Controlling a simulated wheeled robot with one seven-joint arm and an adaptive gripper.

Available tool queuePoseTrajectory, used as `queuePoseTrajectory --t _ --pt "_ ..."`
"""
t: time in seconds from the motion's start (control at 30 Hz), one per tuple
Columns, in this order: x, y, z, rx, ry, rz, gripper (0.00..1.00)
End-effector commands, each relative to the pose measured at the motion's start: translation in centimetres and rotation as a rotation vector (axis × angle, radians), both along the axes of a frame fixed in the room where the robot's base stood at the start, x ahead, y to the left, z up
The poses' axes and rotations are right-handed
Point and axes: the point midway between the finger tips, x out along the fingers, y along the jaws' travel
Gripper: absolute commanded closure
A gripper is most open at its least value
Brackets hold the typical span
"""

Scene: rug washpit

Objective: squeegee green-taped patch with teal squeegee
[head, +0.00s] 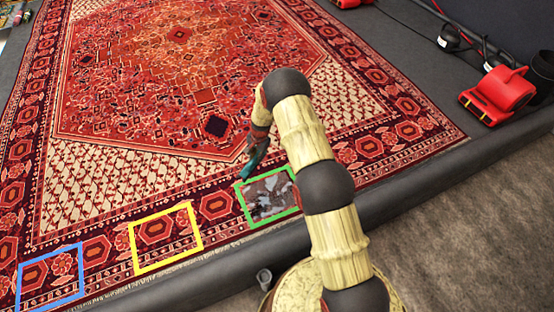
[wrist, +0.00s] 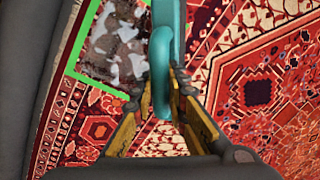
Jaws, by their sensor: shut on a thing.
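The teal squeegee (wrist: 162,60) is held in my gripper (wrist: 163,90), which is shut on it in the wrist view. In the head view the squeegee (head: 256,155) hangs below my gripper (head: 260,136), just above and left of the green-taped patch, partly hidden by my arm. The green-taped patch (head: 270,195) lies at the rug's near edge and holds a murky grey and brown wet-looking area. In the wrist view the patch (wrist: 112,45) is left of the squeegee. I cannot tell whether the squeegee touches the rug.
A yellow-taped square (head: 166,238) and a blue-taped square (head: 50,278) lie further left on the red rug (head: 190,70). A dark padded edge (head: 400,193) runs along the near side. A red blower (head: 498,95) and cables stand at right.

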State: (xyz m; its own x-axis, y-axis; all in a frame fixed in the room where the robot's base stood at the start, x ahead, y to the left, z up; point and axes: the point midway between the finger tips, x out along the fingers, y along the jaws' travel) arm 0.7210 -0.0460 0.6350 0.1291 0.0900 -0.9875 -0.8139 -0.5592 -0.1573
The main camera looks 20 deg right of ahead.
Motion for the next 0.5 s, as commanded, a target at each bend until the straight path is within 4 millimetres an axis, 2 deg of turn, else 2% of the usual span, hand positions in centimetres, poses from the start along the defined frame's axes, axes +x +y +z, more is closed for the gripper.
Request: queuePoseTrajectory --t 0.23,0.4,0.5 --pt "2.1 -4.8 -5.1 0.039 -0.073 -0.267 1.0" --pt "2.6 -8.7 -9.0 0.054 -0.134 -0.463 1.0" --pt "2.7 -10.1 -10.3 0.056 -0.16 -0.532 1.0"
